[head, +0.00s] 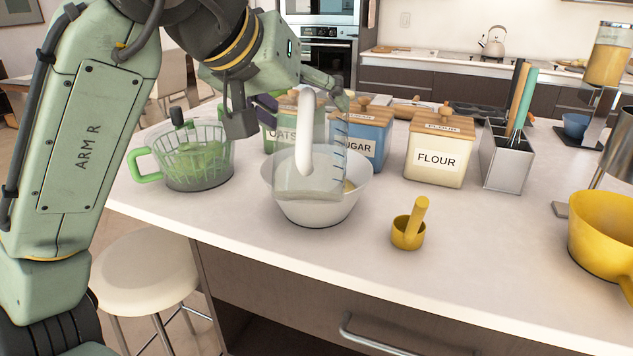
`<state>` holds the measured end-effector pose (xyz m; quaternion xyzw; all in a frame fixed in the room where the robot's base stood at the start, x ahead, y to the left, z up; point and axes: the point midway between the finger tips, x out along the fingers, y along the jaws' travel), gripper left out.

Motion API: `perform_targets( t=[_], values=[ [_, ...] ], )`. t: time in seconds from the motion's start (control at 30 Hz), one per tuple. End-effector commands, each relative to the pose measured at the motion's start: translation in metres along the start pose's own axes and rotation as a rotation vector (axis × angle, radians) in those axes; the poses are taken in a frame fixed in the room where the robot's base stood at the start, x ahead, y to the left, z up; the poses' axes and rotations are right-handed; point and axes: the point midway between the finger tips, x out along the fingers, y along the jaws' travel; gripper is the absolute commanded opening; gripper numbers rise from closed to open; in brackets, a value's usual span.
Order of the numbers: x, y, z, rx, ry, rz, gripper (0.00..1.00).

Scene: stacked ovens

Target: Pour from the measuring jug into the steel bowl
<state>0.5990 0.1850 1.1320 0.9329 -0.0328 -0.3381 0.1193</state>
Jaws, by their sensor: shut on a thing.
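The clear measuring jug (325,160) has a white handle facing me and dark marks on its right side. It looks roughly upright, with a shallow layer of pale content near its base. My gripper (338,98) is shut on the jug's upper part, its fingers partly hidden. The pale grey bowl (318,213) stands on the counter, and the jug overlaps its opening. I cannot tell whether the jug's base is inside the bowl or above it. A small yellowish patch shows in the bowl at the jug's right.
A green-handled basket (200,165) stands left of the bowl. Canisters stand behind, including sugar (372,135) and flour (438,150). A yellow scoop (408,232) lies front right. A utensil holder (507,158) and yellow pan (600,230) are farther right. Counter around the scoop is clear.

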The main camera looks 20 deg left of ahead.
Motion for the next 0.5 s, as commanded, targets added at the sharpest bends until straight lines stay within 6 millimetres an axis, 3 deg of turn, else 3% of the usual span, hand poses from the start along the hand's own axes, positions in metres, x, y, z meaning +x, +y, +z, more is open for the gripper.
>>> perform_targets(
  t=[0.5],
  values=[
    [-0.020,0.007,0.031,0.101,0.273,0.006,0.15]
  ],
)
